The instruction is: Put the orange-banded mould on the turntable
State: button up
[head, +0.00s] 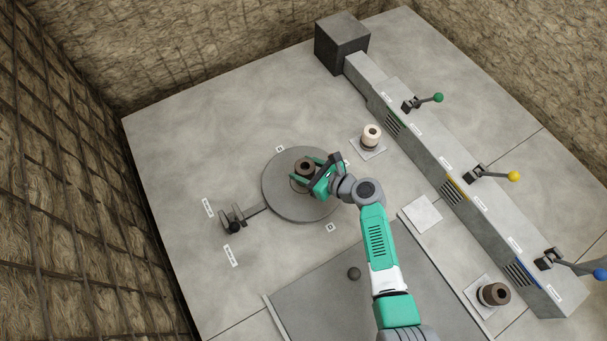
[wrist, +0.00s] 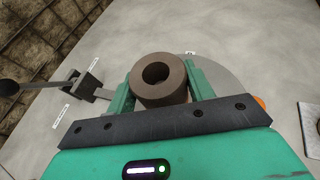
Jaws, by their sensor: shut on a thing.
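My gripper (head: 308,174) is shut on a dark brown ring-shaped mould (head: 305,165), with one finger on each side. The mould (wrist: 160,80) stands upright between the green fingers in the wrist view, its round hole facing up. No orange band shows on it; its lower part is hidden by my gripper. The round grey turntable (head: 287,210) lies directly beneath my gripper and the mould. I cannot tell whether the mould touches it or hangs just above. A small orange spot (wrist: 260,102) shows at the turntable's right side in the wrist view, partly hidden by my gripper.
A lever with a black knob (head: 234,227) stands left of the turntable. A cream mould (head: 372,134) and another brown mould (head: 494,294) stand on pads. One pale pad (head: 421,213) is bare. A long trough (head: 455,190) with coloured levers runs along the right.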

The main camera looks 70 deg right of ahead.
jog(key=shift+w+d, duration=0.45)
jog(key=shift+d, duration=0.05)
notch_tip(320, 180, down, 4)
jog(key=b, duration=0.3)
jog(key=shift+a, duration=0.1)
jog(key=shift+r, duration=0.2)
jog(key=o, duration=0.7)
jog(key=shift+f, duration=0.2)
jog(key=o, duration=0.4)
